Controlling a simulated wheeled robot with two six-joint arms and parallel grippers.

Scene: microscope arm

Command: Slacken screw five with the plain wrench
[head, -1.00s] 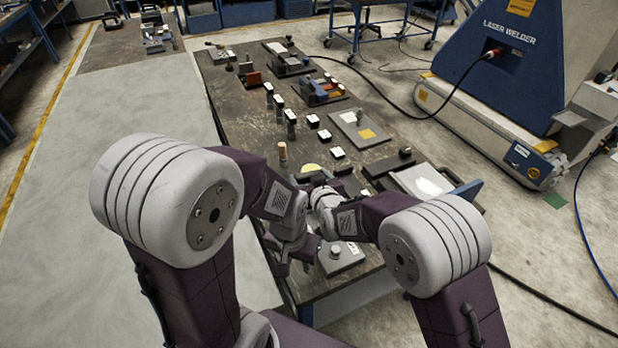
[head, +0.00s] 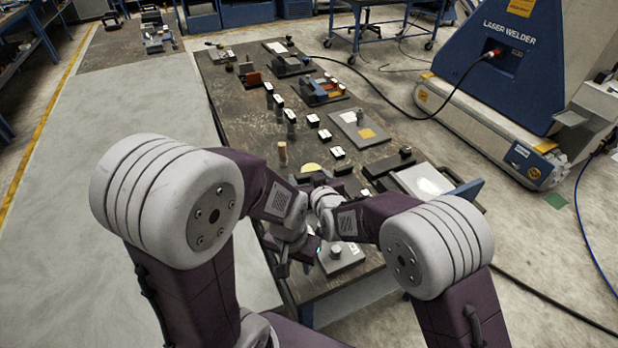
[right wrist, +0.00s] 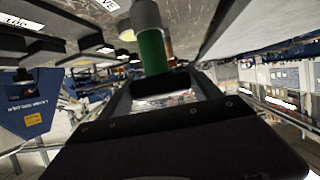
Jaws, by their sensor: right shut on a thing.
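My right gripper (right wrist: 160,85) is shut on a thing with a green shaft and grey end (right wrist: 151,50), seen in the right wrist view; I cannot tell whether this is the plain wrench. In the head view the right gripper (head: 318,182) is over the near part of the bench, its fingers mostly hidden by its own wrist. My left gripper (head: 288,266) is lower, pointing down near the bench's left front edge; its fingertips are too small and covered to read. Screw five cannot be made out.
The dark bench (head: 237,125) holds several small labelled blocks and posts (head: 291,122). A grey plate with a knob (head: 340,252) lies at the near end, close to both grippers. A laser welder (head: 510,70) stands right of the bench. A pale clear floor (head: 130,100) lies left.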

